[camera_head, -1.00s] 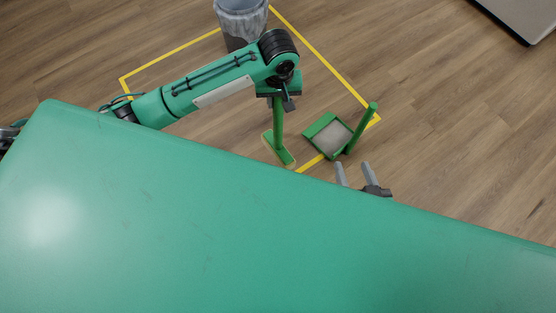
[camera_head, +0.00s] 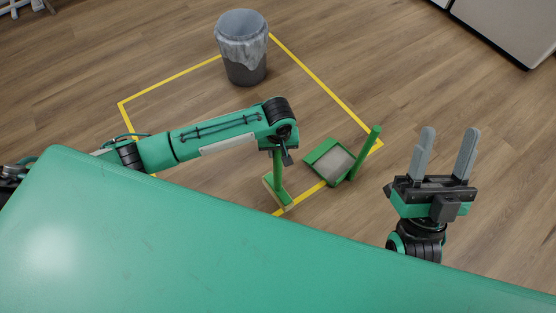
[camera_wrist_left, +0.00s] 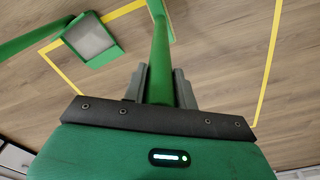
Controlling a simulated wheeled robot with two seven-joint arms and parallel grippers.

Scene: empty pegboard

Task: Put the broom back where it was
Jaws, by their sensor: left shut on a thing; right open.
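The green broom (camera_head: 278,165) hangs roughly upright below my left gripper (camera_head: 284,147), which is shut on its handle. The broom's head is at the near yellow line; I cannot tell whether it touches the floor. In the left wrist view the handle (camera_wrist_left: 160,55) runs up from between the gripper's fingers (camera_wrist_left: 160,88). My right gripper (camera_head: 448,150) is open and empty, fingers pointing up in the picture, right of the green dustpan (camera_head: 333,162). The dustpan, with its upright handle, sits on the floor right of the broom; it also shows in the left wrist view (camera_wrist_left: 92,44).
Yellow tape (camera_head: 325,82) outlines an area on the wooden floor. A grey bin (camera_head: 244,70) with a liner stands at its far corner. A large green surface (camera_head: 200,240) hides the near part of the view. Floor right of the tape is mostly clear.

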